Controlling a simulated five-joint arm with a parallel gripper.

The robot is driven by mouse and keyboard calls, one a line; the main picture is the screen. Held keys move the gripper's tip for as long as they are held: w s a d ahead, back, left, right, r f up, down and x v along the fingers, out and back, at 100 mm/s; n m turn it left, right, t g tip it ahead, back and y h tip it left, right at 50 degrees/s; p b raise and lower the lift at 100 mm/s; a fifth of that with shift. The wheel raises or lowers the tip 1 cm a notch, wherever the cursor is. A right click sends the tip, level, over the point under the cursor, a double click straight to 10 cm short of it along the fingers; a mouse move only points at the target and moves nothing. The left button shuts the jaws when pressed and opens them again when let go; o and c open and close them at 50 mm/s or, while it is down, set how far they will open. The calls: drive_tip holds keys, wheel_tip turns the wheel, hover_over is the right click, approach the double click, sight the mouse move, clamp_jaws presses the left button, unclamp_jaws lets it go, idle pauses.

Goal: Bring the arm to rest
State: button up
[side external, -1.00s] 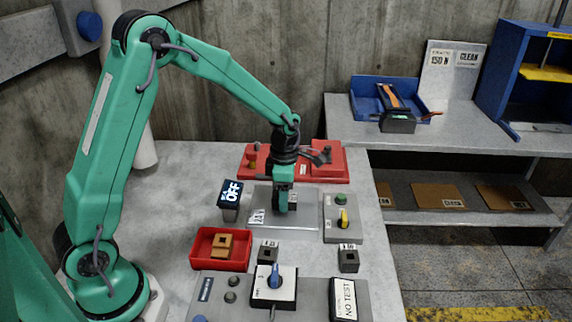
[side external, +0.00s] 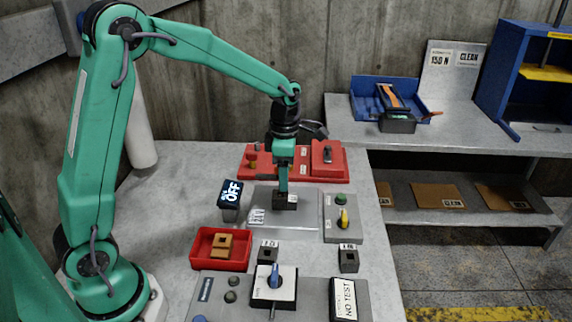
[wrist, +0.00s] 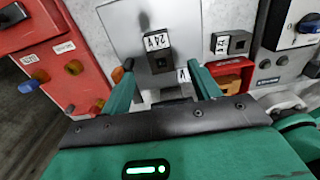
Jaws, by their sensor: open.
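My gripper (side external: 284,184) hangs fingers-down over the grey plate (side external: 307,218) near the middle of the bench. In the wrist view its two green fingers (wrist: 162,72) are spread apart with nothing held. A small dark block (side external: 288,203) sits on the plate just below the fingertips in the side view. In the wrist view this block (wrist: 157,60), labelled 24 V, appears beyond and between the fingertips. Whether a finger still touches it is hard to tell.
A red panel (side external: 262,173) lies behind the gripper. A display reading OFF (side external: 231,193) stands left of the plate, a switch box (side external: 335,228) right. Space above is open.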

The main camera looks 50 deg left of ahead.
drive_tip(key=shift+s+r+m, duration=0.25)
drive_tip(key=shift+r+m, duration=0.15)
drive_tip(key=shift+r, duration=0.05)
drive_tip(key=s+r+m+t, duration=0.2)
drive_tip(key=s+r+m, duration=0.3)
drive_tip(key=s+m, duration=0.5)
drive_tip(key=s+d+r+m+t, duration=0.1)
drive_tip(key=s+r+m+t, duration=0.2)
drive_tip(key=s+r+m, duration=0.3)
drive_tip(key=s+m, duration=0.5)
drive_tip(key=m, duration=0.5)
drive_tip(key=shift+t, duration=0.3)
drive_tip(key=shift+d, duration=0.1)
